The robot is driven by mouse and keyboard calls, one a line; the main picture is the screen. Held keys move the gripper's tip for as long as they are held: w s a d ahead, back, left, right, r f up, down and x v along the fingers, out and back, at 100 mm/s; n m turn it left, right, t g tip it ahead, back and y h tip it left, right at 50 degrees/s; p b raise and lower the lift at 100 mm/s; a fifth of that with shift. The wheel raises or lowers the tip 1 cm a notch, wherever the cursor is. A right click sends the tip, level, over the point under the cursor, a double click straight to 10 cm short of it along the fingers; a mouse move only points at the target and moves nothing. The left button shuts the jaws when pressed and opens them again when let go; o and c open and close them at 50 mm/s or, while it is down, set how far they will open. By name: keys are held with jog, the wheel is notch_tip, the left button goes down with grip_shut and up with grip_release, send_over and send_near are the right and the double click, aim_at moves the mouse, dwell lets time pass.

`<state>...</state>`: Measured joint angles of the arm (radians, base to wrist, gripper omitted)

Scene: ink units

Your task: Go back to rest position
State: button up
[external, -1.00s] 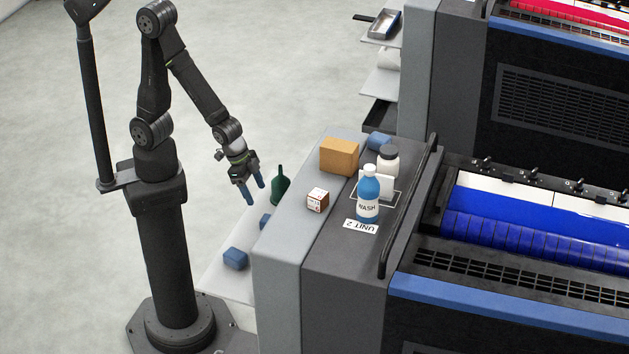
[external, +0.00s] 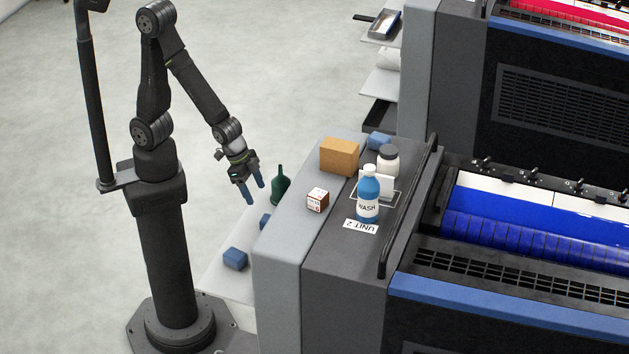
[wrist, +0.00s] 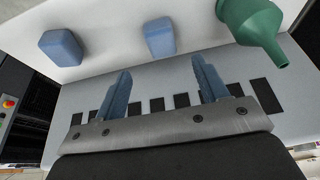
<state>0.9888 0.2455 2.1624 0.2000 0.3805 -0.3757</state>
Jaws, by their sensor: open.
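My gripper (external: 252,192) hangs in the air to the left of the grey machine top, pointing down. Its two blue fingers are apart with nothing between them. The fingers also show in the wrist view (wrist: 163,85), open and empty. A blue bottle labelled WASH (external: 368,196) stands upright on the machine top (external: 330,240), near the UNIT 2 label (external: 360,227), apart from my gripper.
Blue blocks (external: 235,258) lie on the white shelf below. An orange box (external: 339,156), a small white-and-brown box (external: 317,200) and a dark-lidded white jar (external: 388,161) stand on the machine. Open floor lies left.

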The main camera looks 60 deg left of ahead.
jog(key=shift+x, duration=5.65)
jog(key=shift+f, duration=0.1)
